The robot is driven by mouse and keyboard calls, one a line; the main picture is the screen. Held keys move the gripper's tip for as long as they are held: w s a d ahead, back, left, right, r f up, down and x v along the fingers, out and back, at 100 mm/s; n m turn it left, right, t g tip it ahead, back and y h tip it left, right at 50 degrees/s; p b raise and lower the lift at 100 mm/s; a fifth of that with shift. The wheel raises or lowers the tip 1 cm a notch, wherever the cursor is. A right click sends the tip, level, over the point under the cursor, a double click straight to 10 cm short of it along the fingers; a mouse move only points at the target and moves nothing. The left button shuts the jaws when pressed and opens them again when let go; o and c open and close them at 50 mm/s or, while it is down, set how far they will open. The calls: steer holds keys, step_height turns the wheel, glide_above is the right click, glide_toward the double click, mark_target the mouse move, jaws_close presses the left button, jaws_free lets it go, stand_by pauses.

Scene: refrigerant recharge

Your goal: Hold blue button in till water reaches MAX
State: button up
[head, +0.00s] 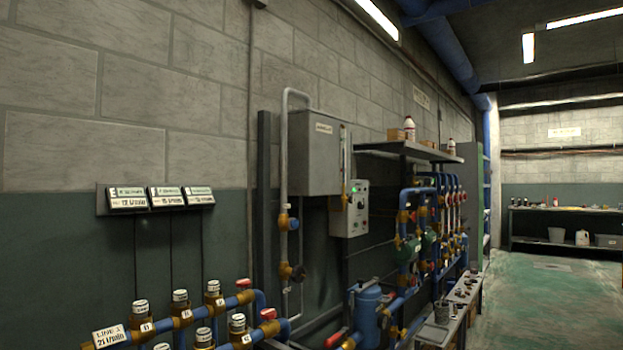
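A grey tank (313,155) hangs on the block wall, with a thin upright sight tube (343,152) at its right edge. The water level and any MAX mark are too small to read. Below and to the right of the tank is a pale control box (350,210) with a lit green lamp and small dark controls on its front. I cannot make out which control is a blue button. My gripper is not in view.
Blue pipes with brass valves (412,220) and a shelf (403,150) with bottles stand right of the box. A blue vessel (367,310) and a low bench (465,295) sit below. Capped valves (180,310) fill the lower left. The green floor (545,300) at right is clear.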

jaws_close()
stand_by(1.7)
